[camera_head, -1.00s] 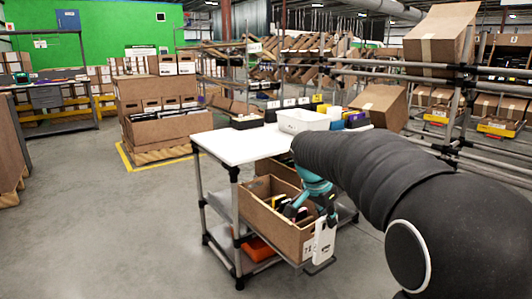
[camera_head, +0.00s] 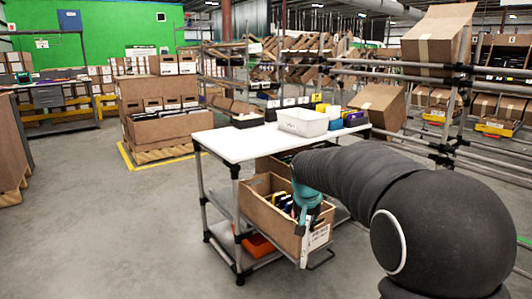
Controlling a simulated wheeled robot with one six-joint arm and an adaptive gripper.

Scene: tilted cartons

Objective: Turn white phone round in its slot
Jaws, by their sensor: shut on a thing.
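The open brown carton (camera_head: 262,204) sits tilted on the cart's lower level, with several upright items (camera_head: 283,201) inside. My gripper (camera_head: 301,226) points down at the carton's right front end, below its teal wrist. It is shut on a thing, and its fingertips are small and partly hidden. A narrow pale strip (camera_head: 304,249) hangs just below the fingers against the carton's end; it looks like the white phone seen nearly edge-on. The phone's slot cannot be made out behind my wrist and the carton wall.
The white label (camera_head: 319,237) is on the carton's end. The cart's white top (camera_head: 240,146) carries a white bin (camera_head: 303,122) and small dark, blue and yellow bins. An orange bin (camera_head: 260,246) is on the shelf below. The floor left of the cart is clear.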

